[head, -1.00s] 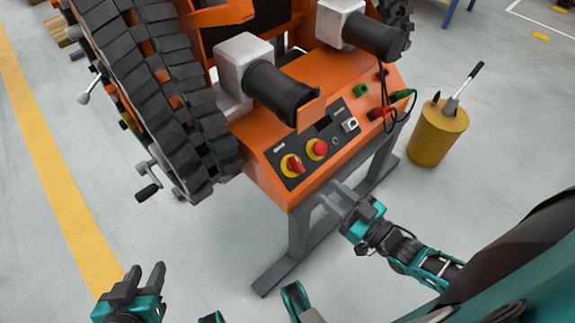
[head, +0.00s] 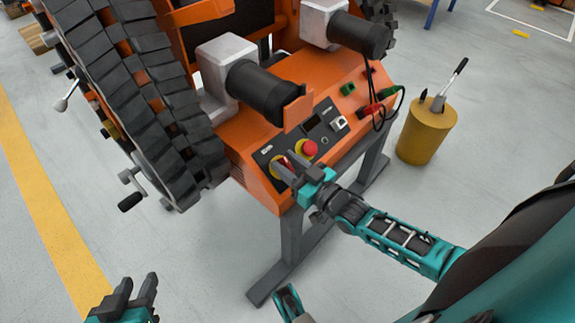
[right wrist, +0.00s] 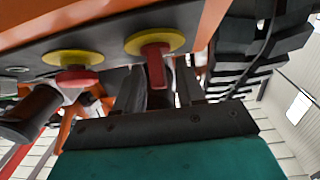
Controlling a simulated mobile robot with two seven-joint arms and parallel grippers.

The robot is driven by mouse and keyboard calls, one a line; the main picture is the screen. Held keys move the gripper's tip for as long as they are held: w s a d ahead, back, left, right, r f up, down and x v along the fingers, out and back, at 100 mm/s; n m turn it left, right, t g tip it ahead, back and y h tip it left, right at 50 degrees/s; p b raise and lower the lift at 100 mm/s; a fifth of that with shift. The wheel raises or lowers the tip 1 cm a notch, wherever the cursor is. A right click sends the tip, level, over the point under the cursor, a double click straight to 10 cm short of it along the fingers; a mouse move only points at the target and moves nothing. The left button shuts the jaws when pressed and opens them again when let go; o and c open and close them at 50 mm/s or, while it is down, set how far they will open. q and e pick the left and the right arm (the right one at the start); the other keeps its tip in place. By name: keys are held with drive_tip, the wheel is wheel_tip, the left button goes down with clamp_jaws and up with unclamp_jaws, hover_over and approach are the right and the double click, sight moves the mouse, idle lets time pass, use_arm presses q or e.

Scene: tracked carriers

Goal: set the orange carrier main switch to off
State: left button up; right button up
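The orange carrier (head: 240,160) stands on a grey stand, with a black control panel on its sloping front. The main switch (right wrist: 155,60), a red handle on a yellow disc, is mostly hidden behind my right gripper in the head view. The right wrist view shows its handle pointing toward my gripper. My right gripper (head: 287,163) is open at the switch, with the handle in line with the gap between its fingers; contact cannot be told. My left gripper (head: 136,290) is open and empty, low over the floor at bottom left.
A red mushroom button (head: 309,147) on a yellow disc sits just beside the switch; it also shows in the right wrist view (right wrist: 76,76). Black cylinders overhang the panel. Cables hang at its right end. A yellow bin (head: 427,135) stands at right.

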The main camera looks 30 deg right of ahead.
clamp_jaws()
use_arm(q)
drive_tip(key=shift+f, duration=0.1)
idle(0.3)
use_arm(e)
drive_tip(key=shift+n+y, duration=0.3)
drive_tip(key=shift+n, duration=0.1)
unclamp_jaws()
drive_tip(key=shift+s+d, duration=0.1)
drive_tip(key=shift+s, duration=0.3)
use_arm(q)
drive_tip(key=p, duration=0.1)
drive_tip(key=r+p, duration=0.1)
drive_tip(key=p, duration=0.1)
drive_tip(key=shift+s+a+r, duration=0.25)
drive_tip(key=shift+a+r, duration=0.05)
drive_tip(key=shift+a, duration=0.1)
use_arm(e)
drive_tip(key=v, duration=1.2)
